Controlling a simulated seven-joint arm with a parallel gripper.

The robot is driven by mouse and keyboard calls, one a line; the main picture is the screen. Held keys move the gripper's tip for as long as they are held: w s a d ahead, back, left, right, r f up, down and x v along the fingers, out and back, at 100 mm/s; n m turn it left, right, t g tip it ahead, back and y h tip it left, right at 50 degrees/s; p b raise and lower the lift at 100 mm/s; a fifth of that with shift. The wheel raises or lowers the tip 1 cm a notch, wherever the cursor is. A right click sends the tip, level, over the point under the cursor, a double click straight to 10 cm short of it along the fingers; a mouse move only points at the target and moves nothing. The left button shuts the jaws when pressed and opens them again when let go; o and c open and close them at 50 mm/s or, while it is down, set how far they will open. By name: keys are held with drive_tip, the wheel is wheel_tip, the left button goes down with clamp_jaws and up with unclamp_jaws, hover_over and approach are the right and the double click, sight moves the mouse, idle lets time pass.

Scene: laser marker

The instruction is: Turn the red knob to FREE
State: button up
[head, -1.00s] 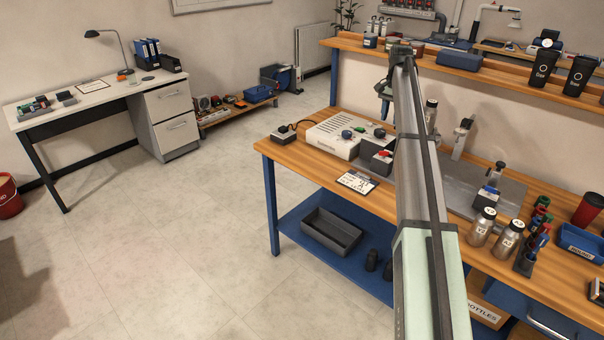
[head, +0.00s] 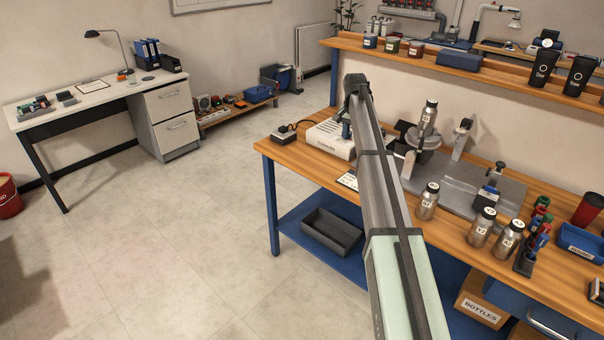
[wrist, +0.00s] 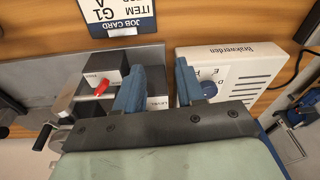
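In the wrist view a red knob (wrist: 100,88) sits on a dark box with a grey top, left of both my fingers. Its pointer is tilted; the small lettering beside it is too small to read surely. My gripper (wrist: 160,75) is open, with two blue fingers apart and nothing visible between them. The left finger is nearest the knob but apart from it. A label reading LEVEL shows partly behind the fingers. In the head view my arm hides the red knob, and my gripper (head: 346,128) is partly seen over the white box.
A white control box (wrist: 250,75) with a blue knob (wrist: 209,89) lies right of my fingers. A job card (wrist: 120,14) lies on the bench. In the head view a steel bottle (head: 428,117) stands on a round fixture, with several more bottles around.

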drive_tip(key=shift+n+t, duration=0.8)
drive_tip(key=a+f, duration=0.2)
drive_tip(key=a, duration=0.2)
drive_tip(key=a+f, duration=0.3)
drive_tip(key=a, duration=0.1)
drive_tip(key=a+f, duration=0.3)
drive_tip(key=a, duration=0.1)
drive_tip(key=shift+s+a+f, duration=0.1)
drive_tip(key=shift+s+a, duration=0.05)
drive_tip(key=shift+a, duration=0.15)
drive_tip(key=shift+n+t, duration=0.3)
drive_tip(key=shift+n, duration=0.2)
drive_tip(key=shift+s+a+f, duration=0.4)
drive_tip(key=shift+a+f, duration=0.55)
drive_tip(key=shift+f, duration=0.1)
drive_tip(key=shift+s+a+f, duration=0.4)
drive_tip(key=shift+a+f, duration=0.6)
drive_tip(key=shift+f, duration=0.1)
drive_tip(key=shift+s+a+f, duration=0.4)
drive_tip(key=shift+a+f, duration=0.55)
drive_tip(key=shift+f, duration=0.1)
